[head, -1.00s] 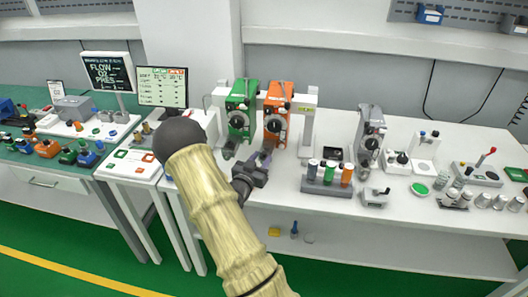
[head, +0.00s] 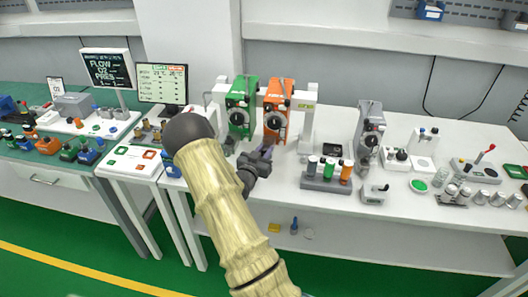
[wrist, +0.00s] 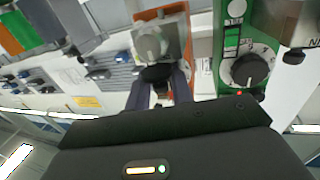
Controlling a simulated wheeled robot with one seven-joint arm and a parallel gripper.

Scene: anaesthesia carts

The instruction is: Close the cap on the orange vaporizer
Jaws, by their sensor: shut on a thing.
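The orange vaporizer (head: 280,97) stands on a white mount beside the green vaporizer (head: 241,97), at the back of the white table. My gripper (head: 265,153) is in front of the orange vaporizer, at its lower part. In the wrist view, the orange vaporizer's body (wrist: 177,14) shows at the top with a grey translucent part (wrist: 160,42) on it. A black piece (wrist: 157,73) at this part's near end sits between my fingers (wrist: 160,82), which are shut on it. It looks like the cap's handle. Whether the cap is fully closed I cannot tell.
The green vaporizer also stands close to my fingers in the wrist view, its dial (wrist: 249,69) at the right. A rack of coloured bottles (head: 327,176) and a grey device (head: 369,135) stand to the right.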

